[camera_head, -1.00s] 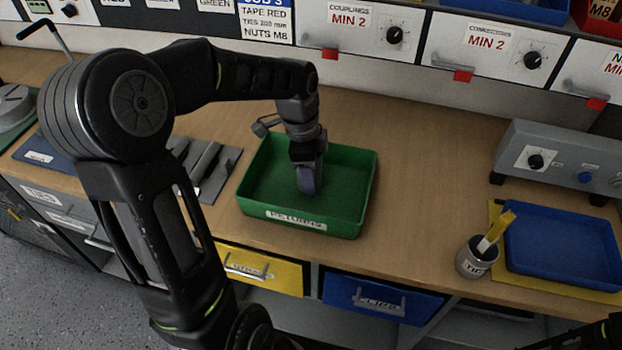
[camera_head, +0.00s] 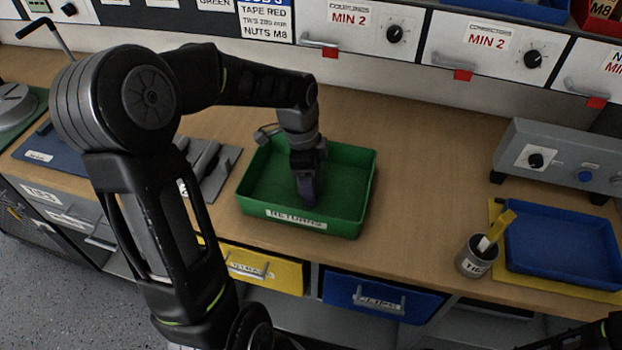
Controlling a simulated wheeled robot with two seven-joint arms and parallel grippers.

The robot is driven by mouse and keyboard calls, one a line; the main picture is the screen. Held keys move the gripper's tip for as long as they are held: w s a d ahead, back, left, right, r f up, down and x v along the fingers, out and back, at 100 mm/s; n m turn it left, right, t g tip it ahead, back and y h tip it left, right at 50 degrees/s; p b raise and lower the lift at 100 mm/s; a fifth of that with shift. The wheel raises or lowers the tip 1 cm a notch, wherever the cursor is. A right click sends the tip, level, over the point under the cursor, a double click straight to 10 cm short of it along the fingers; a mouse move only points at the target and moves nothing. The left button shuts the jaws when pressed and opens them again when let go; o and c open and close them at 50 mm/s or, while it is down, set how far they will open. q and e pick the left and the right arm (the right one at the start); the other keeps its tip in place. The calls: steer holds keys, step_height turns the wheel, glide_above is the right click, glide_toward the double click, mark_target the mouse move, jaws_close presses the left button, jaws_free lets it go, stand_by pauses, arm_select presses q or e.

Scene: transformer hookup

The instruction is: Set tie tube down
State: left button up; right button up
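The tie tube (camera_head: 475,262) is a small grey cup with a white label, its lettering partly readable as TIE. It stands upright on the bench near the front edge, left of the blue tray, with yellow and white strips sticking out of its top. No gripper touches it. My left gripper (camera_head: 307,190) points down inside the green RETURNS tray (camera_head: 355,215), well left of the tube. Its dark purplish tip is seen edge-on, so I cannot tell whether it is open or shut. Only a dark part of my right arm shows at the lower right corner; its gripper is not visible.
A blue tray (camera_head: 565,240) lies on a yellow mat (camera_head: 540,278) right of the tube. A grey box with knobs (camera_head: 560,155) stands behind it. Bare bench (camera_head: 430,180) lies between the green and blue trays. Yellow (camera_head: 262,272) and blue (camera_head: 375,298) drawers are below.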

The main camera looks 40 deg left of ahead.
arm_select(q)
step_height(320, 180, up, 12)
steer(key=a, duration=0.1)
steer(key=shift+s, duration=0.4)
steer(key=shift+a+r, duration=0.1)
steer(key=shift+a, duration=0.05)
stand_by(0.5)
